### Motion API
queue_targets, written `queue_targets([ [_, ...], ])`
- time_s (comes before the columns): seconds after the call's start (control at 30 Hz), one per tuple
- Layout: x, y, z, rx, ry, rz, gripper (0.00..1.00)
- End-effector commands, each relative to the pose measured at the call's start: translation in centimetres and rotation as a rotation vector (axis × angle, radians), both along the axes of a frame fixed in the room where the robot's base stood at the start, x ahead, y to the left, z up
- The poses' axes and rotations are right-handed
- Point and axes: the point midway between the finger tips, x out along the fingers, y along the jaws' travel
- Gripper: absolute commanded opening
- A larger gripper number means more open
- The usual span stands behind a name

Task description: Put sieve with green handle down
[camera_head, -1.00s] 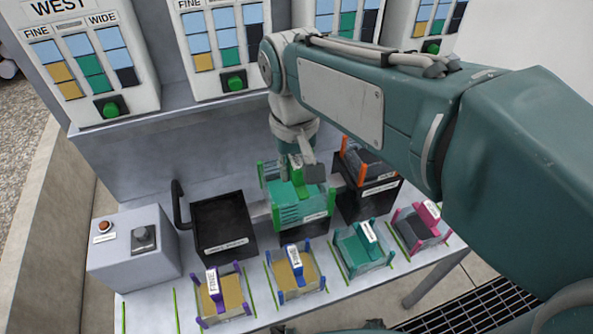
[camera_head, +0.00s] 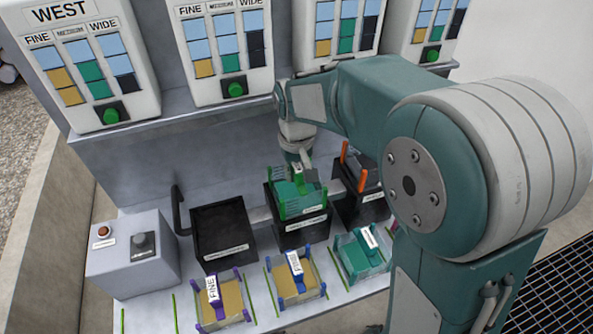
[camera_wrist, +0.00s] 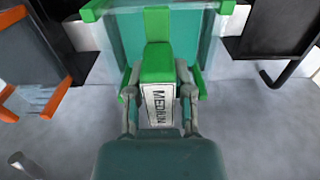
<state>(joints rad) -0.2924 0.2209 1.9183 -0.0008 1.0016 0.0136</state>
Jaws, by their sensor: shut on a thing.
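The sieve with the green handle (camera_head: 290,199) has green end frames and a teal, see-through body. In the head view it sits over the middle black bin (camera_head: 302,238), low at its top; I cannot tell whether it rests on it. My gripper (camera_wrist: 160,92) is shut on the sieve's green handle (camera_wrist: 157,62), with one finger on each side of the "MEDIUM" label (camera_wrist: 160,106). In the head view my gripper (camera_head: 304,164) is above the sieve, which looks about level.
An empty black bin (camera_head: 224,238) stands to the left, and a bin with an orange-framed sieve (camera_head: 347,160) to the right. In front are two purple and blue sieves (camera_head: 222,301) and a teal one (camera_head: 360,252). A grey control box (camera_head: 130,255) is at far left.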

Motion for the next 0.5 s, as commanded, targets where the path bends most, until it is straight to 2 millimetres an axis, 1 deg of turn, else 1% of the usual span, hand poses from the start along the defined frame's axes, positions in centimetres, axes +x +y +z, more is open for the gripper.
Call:
queue_targets([
  [0.3,-0.01,0.01,-0.21,0.0,-0.001,0.0,0.0],
  [0.33,-0.02,0.0,-0.26,0.0,0.0,0.0,0.34],
  [0.37,-0.02,0.0,-0.23,0.0,0.0,0.0,0.47],
  [0.4,-0.02,0.0,-0.22,0.0,0.0,0.0,0.64],
  [0.5,-0.02,0.0,-0.22,0.0,0.0,0.0,0.64],
])
